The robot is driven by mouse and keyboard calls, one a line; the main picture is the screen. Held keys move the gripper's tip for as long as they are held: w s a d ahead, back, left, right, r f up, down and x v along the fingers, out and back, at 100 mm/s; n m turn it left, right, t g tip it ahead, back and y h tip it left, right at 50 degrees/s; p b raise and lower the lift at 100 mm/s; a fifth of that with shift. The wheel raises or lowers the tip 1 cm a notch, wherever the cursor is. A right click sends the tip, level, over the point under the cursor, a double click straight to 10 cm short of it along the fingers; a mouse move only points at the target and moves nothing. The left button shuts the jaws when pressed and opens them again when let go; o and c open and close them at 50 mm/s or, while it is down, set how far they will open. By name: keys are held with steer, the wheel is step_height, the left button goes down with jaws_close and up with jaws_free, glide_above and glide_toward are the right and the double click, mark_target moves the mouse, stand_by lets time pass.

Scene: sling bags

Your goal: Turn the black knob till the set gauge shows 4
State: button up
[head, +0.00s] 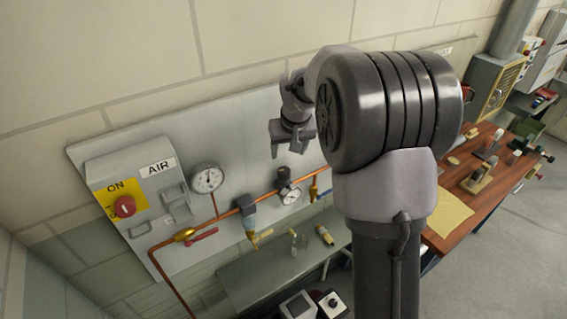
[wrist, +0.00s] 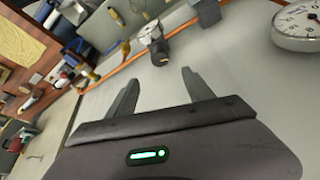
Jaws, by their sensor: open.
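The black knob (head: 284,174) sits on top of the regulator on the copper pipe, with the small round white set gauge (head: 291,197) just below it. In the wrist view the knob (wrist: 160,53) shows beyond the fingertips and the set gauge (wrist: 149,31) behind it. The set gauge's reading is too small to tell. My gripper (head: 286,150) is open and empty, above the knob in the head view and apart from it. In the wrist view my gripper (wrist: 160,77) points towards the knob, which lies roughly between the fingers' lines.
A larger gauge (head: 207,178) stands left on the grey panel (head: 235,125), near a red switch (head: 124,207) and a red-handled valve (head: 202,236). A filter (head: 247,208) is left of the regulator. A bench (head: 245,275) lies below; a wooden table (head: 440,245) stands right.

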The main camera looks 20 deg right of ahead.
mark_target(283, 170)
steer(key=x, duration=1.2)
steer(key=shift+w+d+f+p, duration=0.1)
steer(key=shift+f+p, duration=0.15)
steer(key=shift+p, duration=0.15)
jaws_close()
steer(key=m+b, duration=0.1)
steer(key=b, duration=0.1)
steer(key=m+h+b, duration=0.1)
steer(key=b, duration=0.1)
steer(key=shift+w+f+m, duration=0.15)
steer(key=shift+f+m, duration=0.25)
steer(key=shift+r+m+h+b, duration=0.1)
steer(key=shift+m+h+b, duration=0.2)
steer(key=shift+m+b, duration=0.3)
steer(key=shift+r+m+g, duration=0.35)
steer(key=shift+m+g, duration=0.05)
